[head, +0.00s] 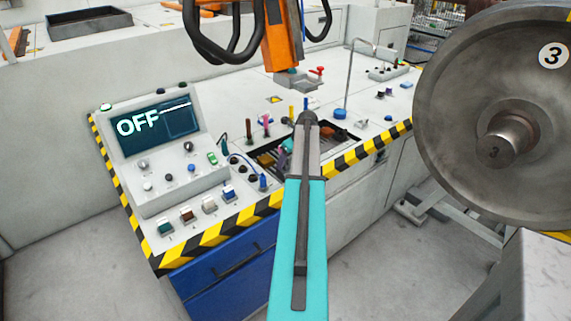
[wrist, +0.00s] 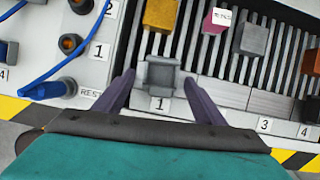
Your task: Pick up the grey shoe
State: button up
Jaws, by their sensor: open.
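A yellow block (wrist: 160,14), a pink block (wrist: 215,20) and a brown block (wrist: 312,62) lie on the slats. Blue cables (wrist: 75,65) run close to the left. The control panel (head: 160,150) reads OFF.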

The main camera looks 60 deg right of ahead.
jog(key=shift+f, duration=0.15)
dwell(0.4)
jog(key=c, duration=0.9)
jog(key=shift+r+b, duration=0.55)
jog(key=shift+r, duration=1)
jog(key=s+a+r+b, duration=0.2)
jog(key=s+a, duration=0.2)
jog(key=s, duration=1.1)
jog(key=shift+s+b, duration=0.25)
jog(key=shift+b, duration=0.1)
jog(key=shift+s, duration=0.1)
